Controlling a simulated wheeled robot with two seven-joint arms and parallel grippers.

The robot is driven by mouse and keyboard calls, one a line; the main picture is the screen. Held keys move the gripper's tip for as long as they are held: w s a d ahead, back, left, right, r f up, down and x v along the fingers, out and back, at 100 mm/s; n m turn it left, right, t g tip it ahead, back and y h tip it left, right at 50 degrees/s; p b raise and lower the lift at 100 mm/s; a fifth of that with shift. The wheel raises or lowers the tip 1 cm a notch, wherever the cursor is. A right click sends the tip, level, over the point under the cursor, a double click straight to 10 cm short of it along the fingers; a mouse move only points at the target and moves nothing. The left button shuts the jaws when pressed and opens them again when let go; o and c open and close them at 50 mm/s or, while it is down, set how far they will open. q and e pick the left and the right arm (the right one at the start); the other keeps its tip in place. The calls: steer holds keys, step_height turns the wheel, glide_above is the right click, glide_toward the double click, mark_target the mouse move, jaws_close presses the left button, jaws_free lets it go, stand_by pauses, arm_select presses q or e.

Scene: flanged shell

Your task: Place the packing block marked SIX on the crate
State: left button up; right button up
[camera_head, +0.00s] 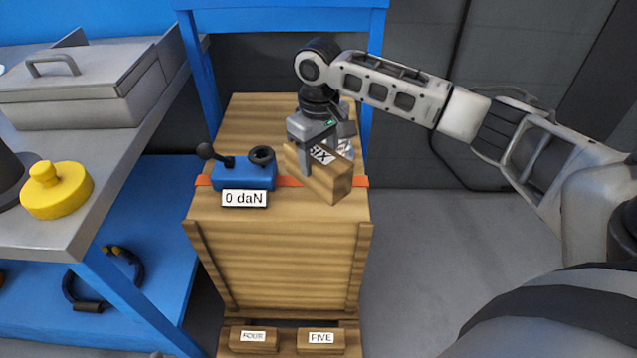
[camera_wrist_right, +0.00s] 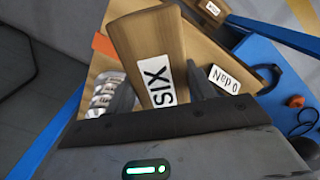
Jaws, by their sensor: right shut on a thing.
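The wooden packing block marked SIX (camera_head: 335,185) is between the fingers of my right gripper (camera_head: 322,155), over the front right part of the crate top. The block sits at an angle to the crate's edges. The wooden crate (camera_head: 280,260) stands upright in the middle of the head view. I cannot tell whether the block touches the crate top. In the right wrist view, the block (camera_wrist_right: 150,50) shows its SIX label between the two dark fingers of the right gripper (camera_wrist_right: 160,92). My left gripper is not in view.
A blue tensioner (camera_head: 245,176) marked 0 daN sits on the orange strap (camera_head: 360,182) across the crate. A silvery ribbed thing (camera_wrist_right: 108,93) lies beside the block. Blocks FOUR (camera_head: 253,346) and FIVE (camera_head: 320,347) lie below. A blue frame (camera_head: 198,80) stands behind; a grey bench (camera_head: 60,142) stands left.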

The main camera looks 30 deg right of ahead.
step_height(320, 180, down, 5)
steer(key=shift+r+b, duration=0.15)
steer(key=shift+b, duration=0.4)
steer(key=shift+f, duration=0.3)
steer(key=o, duration=0.9)
steer(key=shift+f, duration=0.15)
steer(key=o, duration=0.3)
steer(key=shift+o, duration=0.2)
